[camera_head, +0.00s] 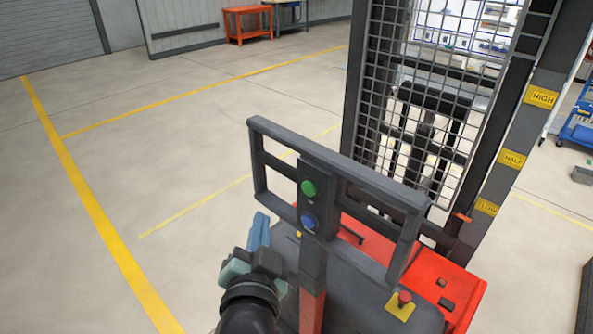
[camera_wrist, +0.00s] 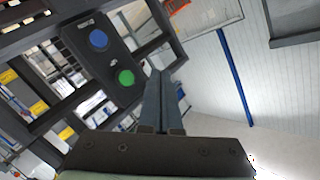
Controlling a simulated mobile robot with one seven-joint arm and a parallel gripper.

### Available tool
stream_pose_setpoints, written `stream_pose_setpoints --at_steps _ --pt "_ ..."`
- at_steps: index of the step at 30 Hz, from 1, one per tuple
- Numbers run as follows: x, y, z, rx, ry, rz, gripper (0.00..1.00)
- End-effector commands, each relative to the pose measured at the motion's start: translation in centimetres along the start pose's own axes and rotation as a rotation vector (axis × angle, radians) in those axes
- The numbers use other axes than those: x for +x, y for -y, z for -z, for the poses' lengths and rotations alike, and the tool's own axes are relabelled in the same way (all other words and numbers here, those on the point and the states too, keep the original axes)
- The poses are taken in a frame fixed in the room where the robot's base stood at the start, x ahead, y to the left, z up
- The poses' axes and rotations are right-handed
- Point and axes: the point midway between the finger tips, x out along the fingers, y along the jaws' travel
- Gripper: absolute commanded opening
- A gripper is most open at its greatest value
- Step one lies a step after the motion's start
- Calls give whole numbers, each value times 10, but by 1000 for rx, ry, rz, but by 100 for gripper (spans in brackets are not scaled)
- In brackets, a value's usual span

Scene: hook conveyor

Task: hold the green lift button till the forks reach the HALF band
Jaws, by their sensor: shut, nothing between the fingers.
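The green lift button (camera_head: 308,187) is on a dark control post, above a blue button (camera_head: 308,221). In the wrist view the green button (camera_wrist: 126,78) shows just left of my fingertips, with the blue button (camera_wrist: 98,39) farther up-left. My gripper (camera_head: 261,217) is shut and empty, left of the post and apart from the buttons in the head view. It also shows in the wrist view (camera_wrist: 160,76). The HALF band (camera_head: 512,159) is on the mast, between HIGH (camera_head: 541,97) and LOW (camera_head: 487,207). A small orange-red piece (camera_head: 463,217) is beside LOW. The forks cannot be made out.
A grey rail frame (camera_head: 340,159) surrounds the control post. A red stop knob (camera_head: 404,298) on a yellow plate sits at the lower right of the truck deck. A wire mesh guard (camera_head: 435,80) stands behind. The floor (camera_head: 180,170) at the left is clear.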

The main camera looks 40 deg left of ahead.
Motion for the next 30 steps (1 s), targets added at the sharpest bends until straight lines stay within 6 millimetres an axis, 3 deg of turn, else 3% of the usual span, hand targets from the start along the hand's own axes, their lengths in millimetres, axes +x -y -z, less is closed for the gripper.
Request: stream_pose_setpoints --at_steps 4,16,30 --pt "-1 2 -7 12 21 0 0" --pt "3 -1 -5 11 18 0 0" --pt "45 -32 25 11 15 1 0"
